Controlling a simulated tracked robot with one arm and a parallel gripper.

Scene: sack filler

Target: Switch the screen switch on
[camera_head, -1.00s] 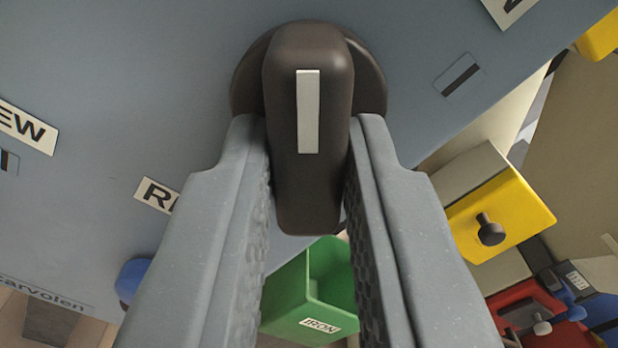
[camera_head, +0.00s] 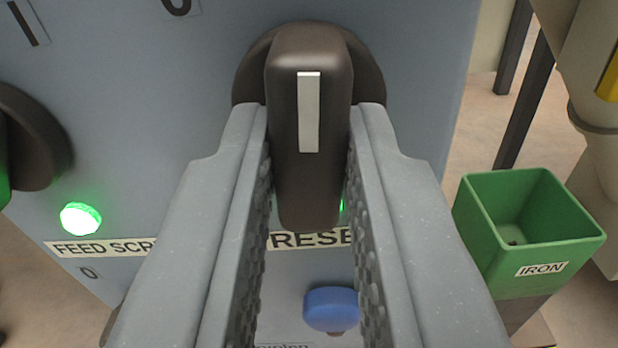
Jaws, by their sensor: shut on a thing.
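A dark brown rotary switch knob (camera_head: 310,180) with a white pointer stripe sticks out of the blue-grey panel (camera_head: 420,60) at the top centre. Its own name label cannot be read here. My gripper (camera_head: 310,200) is shut on the knob, with one finger against each side. The knob and its stripe stand in line with my fingers. A little green glow (camera_head: 341,205) shows behind the knob's lower end; its source is mostly hidden.
A lit green lamp (camera_head: 80,218) sits over a FEED SCREW label (camera_head: 100,248), below another dark knob (camera_head: 32,140) at the left. A blue button (camera_head: 331,309) is below the RESET label (camera_head: 310,238), between my fingers. A green IRON bin (camera_head: 530,220) stands right of the panel.

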